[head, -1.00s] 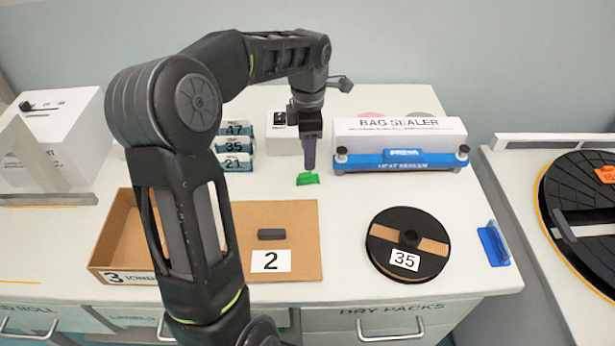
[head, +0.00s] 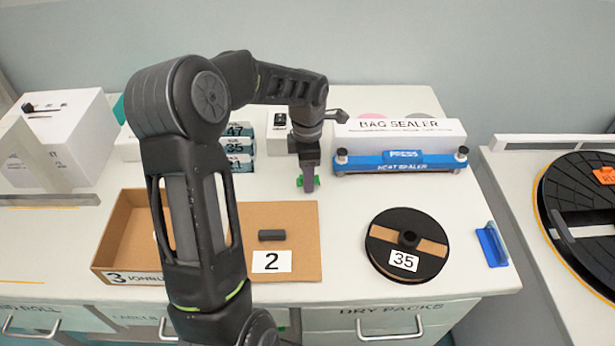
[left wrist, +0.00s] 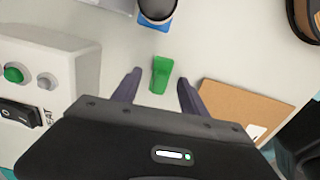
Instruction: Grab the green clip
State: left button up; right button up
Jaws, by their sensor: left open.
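The green clip (head: 301,181) lies on the white counter, left of the bag sealer. In the head view my left gripper (head: 309,186) points down at it and covers part of it. In the left wrist view the green clip (left wrist: 161,75) lies just beyond and between the two open fingers of my left gripper (left wrist: 158,84). Both fingers stand apart from the clip, with nothing held. My right gripper is not in view.
The bag sealer (head: 400,162) with its blue front stands right of the clip. A black reel (head: 430,230) marked 35 and a cardboard box (head: 110,245) lie nearer the front. A white device (head: 283,143) and stacked labelled packs (head: 238,148) stand behind. A blue clip (head: 491,246) lies at right.

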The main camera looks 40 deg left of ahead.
pick_arm(q)
jog(key=shift+f, duration=0.1)
jog(key=shift+c, duration=0.3)
grip_shut()
dwell(0.6)
